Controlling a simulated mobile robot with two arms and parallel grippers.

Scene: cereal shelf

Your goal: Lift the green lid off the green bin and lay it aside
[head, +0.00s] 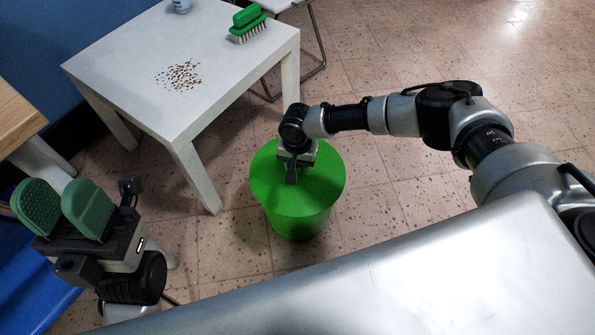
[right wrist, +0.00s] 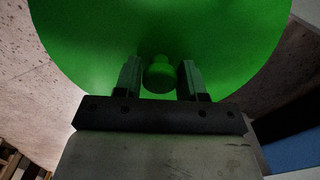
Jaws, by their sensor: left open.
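The green bin (head: 297,225) stands on the floor at the middle of the head view. Its round green lid (head: 325,178) sits on top; the lid also fills much of the right wrist view (right wrist: 90,40). A small green knob (right wrist: 160,76) stands on the lid. My right gripper (head: 290,180) is over the lid; in the right wrist view its open fingers (right wrist: 159,80) are on either side of the knob, with a gap on each side. The knob is hidden in the head view. My left gripper (head: 62,208), with green finger pads, is open and empty at the left.
A white table (head: 130,60) stands behind and left of the bin, with brown crumbs (head: 178,76), a green brush (head: 247,24) and a small container (head: 181,5) on it. A wooden surface (head: 14,118) is at the left edge. The tiled floor right of the bin is clear.

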